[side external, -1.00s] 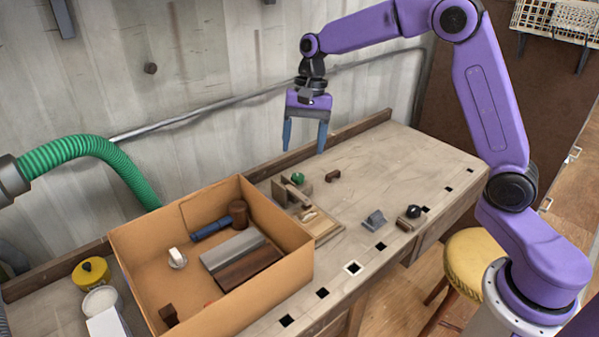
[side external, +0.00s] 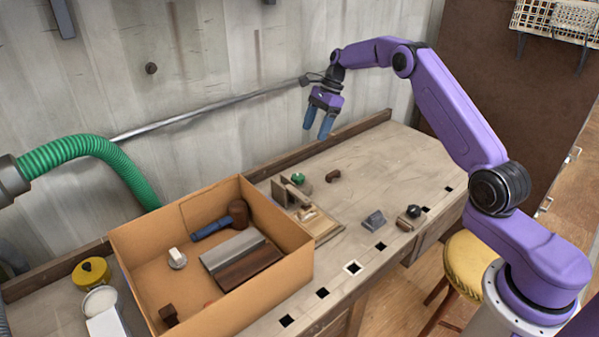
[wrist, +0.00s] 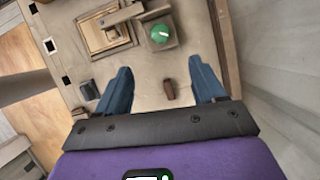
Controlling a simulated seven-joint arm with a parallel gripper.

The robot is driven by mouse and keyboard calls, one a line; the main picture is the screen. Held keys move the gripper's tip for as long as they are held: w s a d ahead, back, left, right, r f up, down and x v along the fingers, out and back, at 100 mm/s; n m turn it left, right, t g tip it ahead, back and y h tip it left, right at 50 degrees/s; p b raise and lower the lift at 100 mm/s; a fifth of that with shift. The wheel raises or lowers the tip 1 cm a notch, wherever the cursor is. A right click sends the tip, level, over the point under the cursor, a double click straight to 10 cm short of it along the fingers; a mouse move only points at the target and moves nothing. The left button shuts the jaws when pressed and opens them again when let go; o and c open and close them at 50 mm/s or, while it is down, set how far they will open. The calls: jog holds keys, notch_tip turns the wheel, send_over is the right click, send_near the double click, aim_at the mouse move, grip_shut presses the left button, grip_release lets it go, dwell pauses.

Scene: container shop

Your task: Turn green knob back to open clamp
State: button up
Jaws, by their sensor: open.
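The green knob (side external: 298,178) sits on top of a small wooden clamp (side external: 282,192) at the back of the bench, just right of the cardboard box. The knob also shows at the top of the wrist view (wrist: 159,33), beyond my fingertips. The clamp's arm reaches over a framed wooden board (side external: 325,227). My gripper (side external: 318,130) is open and empty, with blue fingers pointing down, well above the bench and apart from the knob. In the wrist view its two fingers (wrist: 160,68) are spread wide.
A cardboard box (side external: 290,258) holding a mallet and blocks stands left of the clamp. A small brown piece (side external: 333,176) lies right of the knob. A grey block (side external: 373,220) and a black-knobbed piece (side external: 412,213) sit near the front edge. The bench's right end is clear.

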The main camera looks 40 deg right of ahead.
aim_at(298, 176)
jog(key=x, duration=1.5)
jog(key=shift+f, duration=0.15)
jog(key=c, duration=1)
